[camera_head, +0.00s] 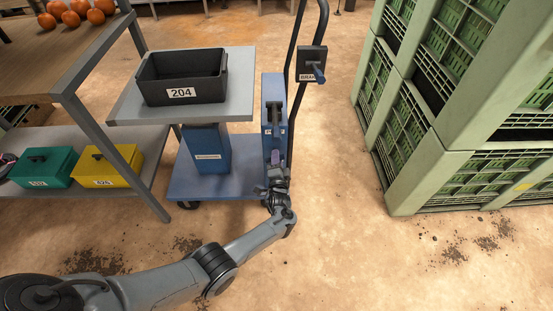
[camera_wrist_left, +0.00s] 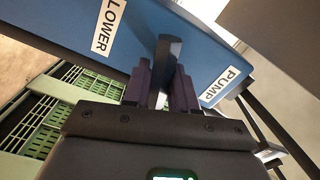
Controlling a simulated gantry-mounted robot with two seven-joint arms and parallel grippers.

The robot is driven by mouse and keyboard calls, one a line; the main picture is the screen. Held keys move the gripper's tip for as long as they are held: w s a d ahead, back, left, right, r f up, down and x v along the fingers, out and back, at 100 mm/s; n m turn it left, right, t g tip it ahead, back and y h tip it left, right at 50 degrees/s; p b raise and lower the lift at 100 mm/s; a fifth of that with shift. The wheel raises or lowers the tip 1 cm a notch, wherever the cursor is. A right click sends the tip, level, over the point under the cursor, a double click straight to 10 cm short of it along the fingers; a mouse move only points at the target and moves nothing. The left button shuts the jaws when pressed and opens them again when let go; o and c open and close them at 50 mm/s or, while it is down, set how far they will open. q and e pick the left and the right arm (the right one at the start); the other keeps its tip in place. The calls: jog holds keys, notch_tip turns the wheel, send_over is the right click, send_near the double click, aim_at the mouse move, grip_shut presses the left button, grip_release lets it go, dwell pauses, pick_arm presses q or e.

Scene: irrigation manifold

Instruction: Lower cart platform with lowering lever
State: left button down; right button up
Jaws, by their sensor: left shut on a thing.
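The cart (camera_head: 232,182) has a blue base and a grey platform (camera_head: 238,108) raised on a blue column (camera_head: 206,150). A blue housing (camera_head: 273,95) stands at its right end, with dark lever parts on its face. My left gripper (camera_head: 275,160) is at the housing's lower front. In the left wrist view, its purple fingers (camera_wrist_left: 163,92) are shut on a dark lever (camera_wrist_left: 168,52), which stands between the labels LOWER (camera_wrist_left: 109,26) and PUMP (camera_wrist_left: 219,86) on the blue panel (camera_wrist_left: 145,30). The fingers hide the lever's lower part. My right gripper is not in view.
A black bin (camera_head: 183,80) labelled 204 sits on the platform. A brake lever (camera_head: 318,73) is on the cart's handle at the right. A shelf with a green box (camera_head: 43,168) and a yellow box (camera_head: 106,166) stands left. Green crates (camera_head: 420,165) stand right, with clear floor between.

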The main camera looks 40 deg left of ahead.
pick_arm(q)
jog(key=shift+f+m, duration=0.15)
jog(key=shift+m, duration=0.8)
jog(key=shift+f+m, duration=0.1)
jog(key=shift+m, duration=0.85)
jog(key=shift+f, duration=0.1)
jog(key=c, duration=1.2)
grip_release()
jog(key=shift+o, duration=0.8)
jog(key=shift+w+r, duration=0.2)
